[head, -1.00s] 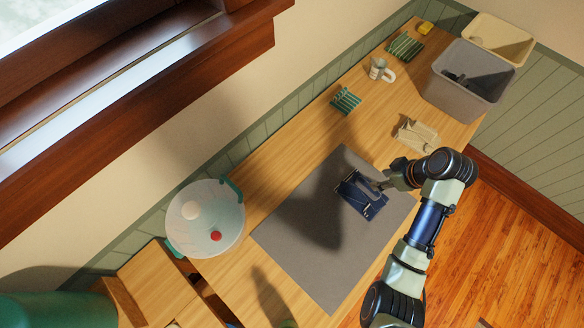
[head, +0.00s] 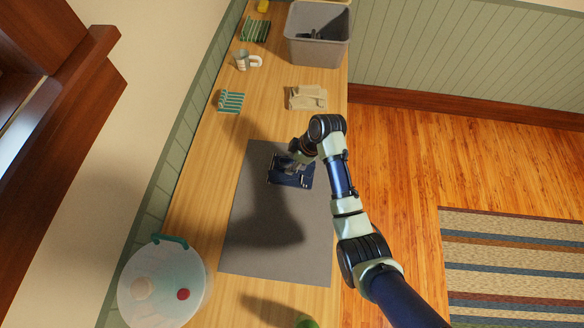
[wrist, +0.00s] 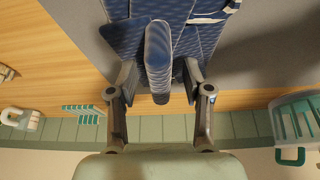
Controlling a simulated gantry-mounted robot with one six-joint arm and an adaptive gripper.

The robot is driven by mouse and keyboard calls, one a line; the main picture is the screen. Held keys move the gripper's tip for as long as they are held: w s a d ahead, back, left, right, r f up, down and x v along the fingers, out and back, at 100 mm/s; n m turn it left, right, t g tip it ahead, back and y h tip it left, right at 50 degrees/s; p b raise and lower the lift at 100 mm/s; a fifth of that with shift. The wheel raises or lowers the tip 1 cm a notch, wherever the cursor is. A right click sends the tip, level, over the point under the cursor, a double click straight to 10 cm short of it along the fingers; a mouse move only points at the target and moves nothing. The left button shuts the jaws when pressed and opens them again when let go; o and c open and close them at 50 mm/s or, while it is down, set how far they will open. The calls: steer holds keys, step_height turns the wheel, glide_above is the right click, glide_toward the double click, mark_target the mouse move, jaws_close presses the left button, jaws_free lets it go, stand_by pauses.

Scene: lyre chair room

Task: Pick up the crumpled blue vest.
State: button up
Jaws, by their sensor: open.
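The crumpled blue vest (head: 288,180) lies on the grey mat (head: 242,250), near the mat's far end. In the wrist view the vest (wrist: 122,36) is dark blue with a fine pattern and some pale striped edges. A thick fold of it stands up towards the camera. My gripper (head: 296,163) is at the vest's far edge in the head view and hides part of it. In the wrist view my gripper (wrist: 158,80) is open, with one finger on each side of the raised fold. I cannot tell whether the fingers touch the cloth.
A beige folded cloth (head: 306,97), a green striped item (head: 231,101) and a mug (head: 242,60) lie beyond the mat. A grey bin (head: 318,50) stands at the far end. A round white-topped container (head: 160,285) is at the near left. The near mat is clear.

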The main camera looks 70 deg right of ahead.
jaws_close()
steer(key=shift+r, duration=0.2)
step_height(320, 180, up, 20)
steer(key=p, duration=0.7)
steer(key=shift+p, duration=0.4)
